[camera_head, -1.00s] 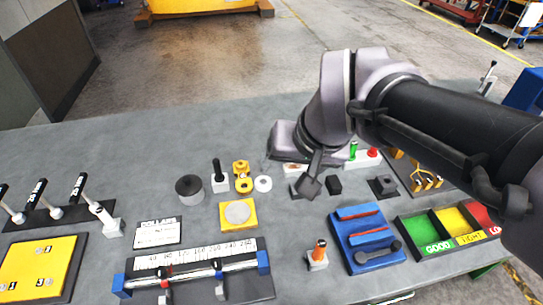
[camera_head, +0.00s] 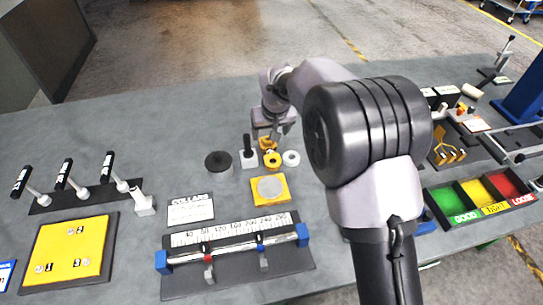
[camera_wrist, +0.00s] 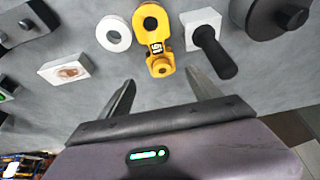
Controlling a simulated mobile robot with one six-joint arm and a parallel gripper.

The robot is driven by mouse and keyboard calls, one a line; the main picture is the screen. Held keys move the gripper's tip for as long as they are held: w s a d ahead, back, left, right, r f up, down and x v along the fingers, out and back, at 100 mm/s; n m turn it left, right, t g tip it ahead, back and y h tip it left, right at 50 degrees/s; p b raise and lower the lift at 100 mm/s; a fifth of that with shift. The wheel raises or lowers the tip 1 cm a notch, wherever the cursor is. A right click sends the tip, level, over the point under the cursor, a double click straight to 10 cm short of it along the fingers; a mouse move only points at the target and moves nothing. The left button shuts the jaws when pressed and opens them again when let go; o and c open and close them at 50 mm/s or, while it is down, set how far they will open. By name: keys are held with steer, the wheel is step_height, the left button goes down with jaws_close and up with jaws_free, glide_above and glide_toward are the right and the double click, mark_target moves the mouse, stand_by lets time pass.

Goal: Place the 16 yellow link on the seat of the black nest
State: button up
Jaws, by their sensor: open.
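The yellow link (camera_wrist: 155,40), marked 16, lies flat on the grey bench, with a large holed end and a smaller end. In the head view the yellow link (camera_head: 271,160) is partly covered by my gripper (camera_head: 275,136). In the wrist view my open gripper (camera_wrist: 161,78) is empty, its fingertips either side of and just short of the link's small end, apparently above the bench. A dark block with a round feature (camera_wrist: 22,22) at the wrist view's left edge may be the black nest; I cannot tell. My arm hides that part of the bench in the head view.
A white ring (camera_wrist: 114,33) and a white block with a black handle (camera_wrist: 207,38) flank the link closely. A yellow plate with a grey disc (camera_head: 270,188) lies in front. A white block (camera_wrist: 65,68) is nearby.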

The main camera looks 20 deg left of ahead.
mark_target(268, 142)
steer(key=x, duration=0.1)
steer(key=b+x, duration=0.1)
steer(key=x, duration=0.1)
steer(key=s+b+x, duration=0.1)
steer(key=x, duration=0.1)
steer(key=shift+w+f, duration=0.1)
steer(key=shift+f, duration=0.25)
steer(key=shift+r, duration=0.15)
steer(key=c, duration=0.3)
jaws_close()
